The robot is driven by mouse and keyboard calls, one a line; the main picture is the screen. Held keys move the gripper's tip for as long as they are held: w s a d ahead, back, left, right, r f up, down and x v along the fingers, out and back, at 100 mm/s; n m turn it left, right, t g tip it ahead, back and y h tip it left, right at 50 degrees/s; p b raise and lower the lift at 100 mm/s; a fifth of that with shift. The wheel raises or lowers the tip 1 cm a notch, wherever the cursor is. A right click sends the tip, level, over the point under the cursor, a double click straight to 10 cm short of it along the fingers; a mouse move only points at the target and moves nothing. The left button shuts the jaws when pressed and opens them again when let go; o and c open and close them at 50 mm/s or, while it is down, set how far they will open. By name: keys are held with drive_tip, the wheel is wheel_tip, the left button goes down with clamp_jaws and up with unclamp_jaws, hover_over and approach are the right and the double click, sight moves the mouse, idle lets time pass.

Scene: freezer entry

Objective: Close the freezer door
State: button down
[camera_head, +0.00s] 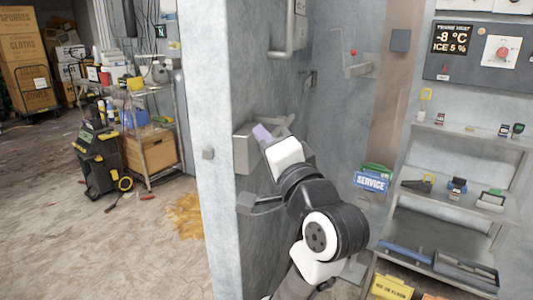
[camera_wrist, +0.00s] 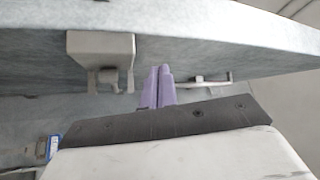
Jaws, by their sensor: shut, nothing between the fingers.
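A thick, pale grey insulated slab, which looks like the freezer door (camera_head: 262,80), stands upright left of centre in the head view, its narrow edge toward me. Metal fittings sit on its right-hand face, including a grey box-like bracket (camera_head: 243,150). My gripper (camera_head: 262,133) is at that face beside the bracket, its purple fingers shut and empty. In the wrist view the fingers (camera_wrist: 158,85) point toward the slab (camera_wrist: 225,42), just right of the bracket (camera_wrist: 100,55). I cannot tell whether they touch it. My arm hides the lower part of that face.
Shelves (camera_head: 460,145) with small items and a blue SERVICE box (camera_head: 370,180) stand at right. A yellow bin (camera_head: 391,287) is at bottom right. Left of the slab are a cart (camera_head: 155,150), a black-and-yellow machine (camera_head: 97,160) and open floor (camera_head: 100,250) with a yellowish stain.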

drive_tip(key=s+d+f+m+g+h, duration=0.1)
drive_tip(key=s+d+f+m+g, duration=0.2)
drive_tip(key=d+f, duration=0.45)
drive_tip(key=m+p, duration=0.1)
drive_tip(key=p, duration=0.1)
approach(257, 146)
drive_tip(key=w, duration=0.3)
drive_tip(key=w+a, duration=0.2)
drive_tip(key=a, duration=0.1)
drive_tip(key=shift+a+p, duration=0.15)
drive_tip(key=shift+p, duration=0.25)
